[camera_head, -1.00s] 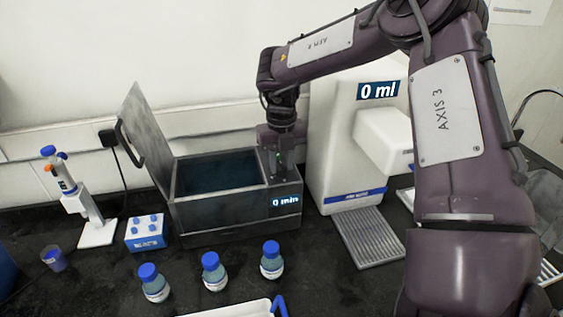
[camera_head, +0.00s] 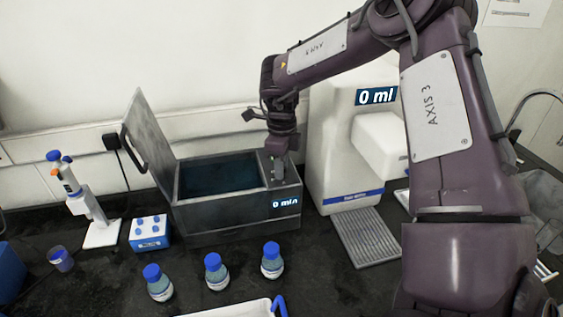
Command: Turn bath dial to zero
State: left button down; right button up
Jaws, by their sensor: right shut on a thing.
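The water bath (camera_head: 238,219) is a dark grey box with its lid (camera_head: 147,137) raised on the left and dark water (camera_head: 220,175) inside. My right gripper (camera_head: 278,172) points down at the bath's right top panel and is shut on the bath dial, which is mostly hidden by the fingers. My left gripper is not in view.
Three blue-capped bottles (camera_head: 216,272) stand in front of the bath. A blue and white rack (camera_head: 149,232) and a pipette stand (camera_head: 101,234) are on the left. A white dispenser (camera_head: 335,150) showing 0 ml stands close on the right, with a grey drip tray (camera_head: 368,238).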

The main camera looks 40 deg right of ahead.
jog(key=n, duration=0.3)
jog(key=shift+r+n+p, duration=0.15)
jog(key=shift+n+p, duration=0.25)
jog(key=n, duration=0.3)
jog(key=shift+w+n+p, duration=0.1)
jog(key=shift+n+p, duration=0.2)
jog(key=shift+p, duration=0.05)
jog(key=n, duration=0.3)
jog(key=shift+n+p, duration=0.3)
jog(key=shift+p, duration=0.05)
jog(key=n, duration=0.3)
jog(key=shift+n+p, duration=0.3)
jog(key=shift+p, duration=0.05)
jog(key=n+p, duration=0.1)
jog(key=n, duration=0.1)
jog(key=shift+r+n, duration=0.1)
jog(key=shift+n, duration=0.2)
jog(key=shift+n+p, duration=0.8)
jog(key=shift+p, duration=0.1)
jog(key=shift+n+p, duration=0.5)
jog(key=shift+f, duration=0.2)
